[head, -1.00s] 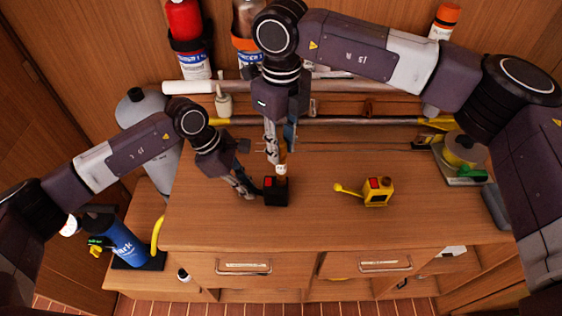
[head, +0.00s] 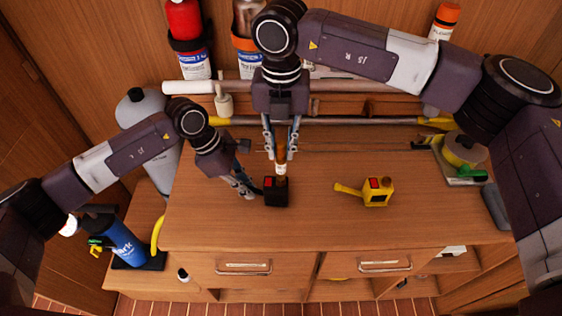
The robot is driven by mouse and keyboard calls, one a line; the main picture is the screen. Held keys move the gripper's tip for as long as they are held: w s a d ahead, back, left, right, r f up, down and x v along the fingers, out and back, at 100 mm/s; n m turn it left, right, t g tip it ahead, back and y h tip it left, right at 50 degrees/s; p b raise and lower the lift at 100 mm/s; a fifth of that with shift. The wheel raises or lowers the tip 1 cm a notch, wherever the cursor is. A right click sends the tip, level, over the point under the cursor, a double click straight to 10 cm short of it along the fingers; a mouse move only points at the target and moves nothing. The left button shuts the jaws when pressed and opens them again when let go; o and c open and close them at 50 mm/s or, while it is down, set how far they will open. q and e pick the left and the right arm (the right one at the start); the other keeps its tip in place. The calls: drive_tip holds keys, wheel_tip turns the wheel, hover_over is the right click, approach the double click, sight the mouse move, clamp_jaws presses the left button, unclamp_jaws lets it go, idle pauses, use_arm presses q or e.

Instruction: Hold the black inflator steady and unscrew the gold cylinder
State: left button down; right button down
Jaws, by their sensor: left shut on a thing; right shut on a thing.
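The black inflator (head: 276,196) stands upright on the wooden bench top, with a small red patch on its upper face. The gold cylinder (head: 281,157) rises upright from its top, with a pale band low down where it meets the inflator. My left gripper (head: 256,192) is shut on the inflator from its left side; the contact is partly hidden. My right gripper (head: 281,148) comes down from above and is shut on the cylinder, one finger on each side. The cylinder's upper end is hidden by the gripper.
A yellow box-shaped tool (head: 378,192) with a yellow arm lies to the right on the bench (head: 330,225). Bottles and pipes line the back wall. A blue cylinder (head: 125,246) stands lower left. The bench front is clear.

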drive_tip(key=n, duration=0.3)
drive_tip(key=shift+r, duration=0.1)
drive_tip(key=shift+r, duration=0.4)
idle(0.4)
drive_tip(key=shift+r, duration=2.35)
use_arm(q)
drive_tip(key=c, duration=1.9)
unclamp_jaws()
